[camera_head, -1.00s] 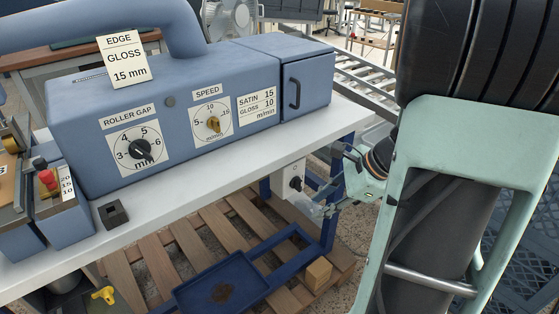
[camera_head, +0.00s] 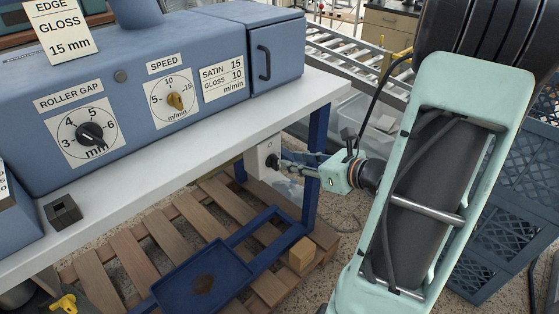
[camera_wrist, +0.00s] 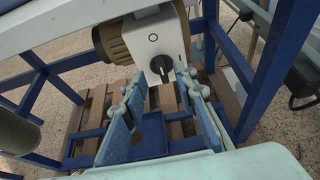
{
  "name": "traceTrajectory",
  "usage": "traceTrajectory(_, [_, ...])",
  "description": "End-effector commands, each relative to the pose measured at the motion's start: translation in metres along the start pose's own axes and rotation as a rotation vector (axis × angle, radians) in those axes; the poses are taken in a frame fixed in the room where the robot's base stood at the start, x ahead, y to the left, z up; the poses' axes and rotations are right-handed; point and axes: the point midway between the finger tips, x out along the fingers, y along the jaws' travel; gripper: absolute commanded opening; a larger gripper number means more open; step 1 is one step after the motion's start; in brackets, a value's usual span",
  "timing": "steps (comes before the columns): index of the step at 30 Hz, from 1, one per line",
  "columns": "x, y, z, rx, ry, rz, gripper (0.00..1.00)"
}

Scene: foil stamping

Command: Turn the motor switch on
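The motor switch is a black rotary knob (camera_wrist: 162,67) on a white box (camera_wrist: 152,45) under the white tabletop. A small round mark shows above the knob in the wrist view; I cannot tell the knob's exact setting. In the head view the white box (camera_head: 262,158) sits by the blue table leg, its knob partly behind my fingers. My gripper (camera_wrist: 160,88) is open, with its two blue fingers spread to the left and right just in front of the knob. It shows side-on in the head view (camera_head: 288,164). Whether a finger touches the knob is unclear.
The blue machine (camera_head: 200,60) with roller gap and speed dials stands on the white table (camera_head: 180,150). A blue table leg (camera_head: 318,150) is close beside my gripper.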

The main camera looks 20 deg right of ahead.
Motion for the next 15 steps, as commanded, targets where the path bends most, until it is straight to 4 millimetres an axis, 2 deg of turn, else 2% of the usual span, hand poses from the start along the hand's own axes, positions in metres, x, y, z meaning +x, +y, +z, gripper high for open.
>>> traceTrajectory(1, [0.012, 0.002, -0.002, 0.0, -0.001, 0.004, 0.27])
traceTrajectory(6, [0.042, 0.002, -0.002, 0.0, 0.0, 0.004, 0.27])
traceTrajectory(10, [0.057, 0.001, -0.002, 0.0, 0.001, 0.002, 0.27])
traceTrajectory(15, [0.065, 0.001, 0.0, 0.0, 0.001, 0.001, 0.27])
